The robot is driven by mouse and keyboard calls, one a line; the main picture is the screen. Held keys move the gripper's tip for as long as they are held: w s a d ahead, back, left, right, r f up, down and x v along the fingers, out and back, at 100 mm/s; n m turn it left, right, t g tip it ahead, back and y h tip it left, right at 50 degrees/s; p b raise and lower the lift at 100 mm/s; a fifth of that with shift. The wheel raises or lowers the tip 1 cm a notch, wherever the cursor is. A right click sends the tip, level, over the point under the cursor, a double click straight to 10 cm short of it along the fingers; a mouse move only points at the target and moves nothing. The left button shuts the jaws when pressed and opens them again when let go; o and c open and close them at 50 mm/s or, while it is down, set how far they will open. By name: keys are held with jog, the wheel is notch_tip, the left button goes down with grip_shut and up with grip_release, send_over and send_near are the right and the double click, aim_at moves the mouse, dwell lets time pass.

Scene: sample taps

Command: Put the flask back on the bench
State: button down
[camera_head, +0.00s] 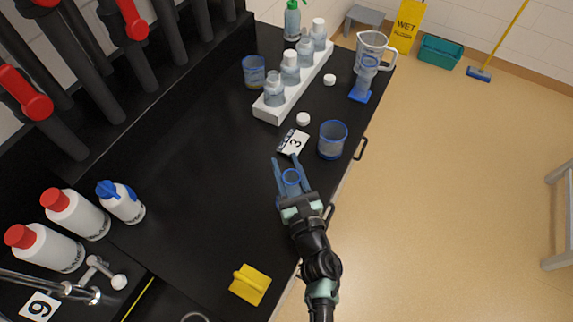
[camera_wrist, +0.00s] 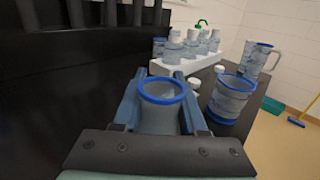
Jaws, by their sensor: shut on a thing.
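The flask, a clear vessel with a blue rim (camera_wrist: 163,91), is between the two blue fingers of my gripper (camera_wrist: 160,105), which are shut on it. It looks upright in the wrist view. In the head view the flask (camera_head: 291,178) shows between the fingers of my gripper (camera_head: 283,170), over the right part of the black bench (camera_head: 190,170). Its lower part is hidden by my gripper, so I cannot tell whether its base touches the bench.
A blue-rimmed beaker (camera_head: 332,140) stands close by at the right edge, beside a "3" card (camera_head: 293,142) and a white cap (camera_head: 303,118). Behind are a white rack (camera_head: 268,112) of bottles and a jug (camera_head: 371,48). The bench's middle is clear.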

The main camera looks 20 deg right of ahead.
jog(key=shift+c, duration=2.3)
grip_release()
jog(key=shift+r+p, duration=0.25)
jog(key=shift+p, duration=0.1)
jog(key=s+b, duration=0.1)
jog(key=s, duration=0.2)
jog(key=s+a+b, duration=0.1)
jog(key=s, duration=0.3)
jog(key=s+b, duration=0.1)
jog(key=s, duration=0.2)
jog(key=shift+s+a+f, duration=0.2)
jog(key=shift+s+f, duration=0.05)
jog(key=shift+s, duration=0.15)
jog(key=shift+s+r, duration=0.1)
jog(key=shift+s, duration=0.5)
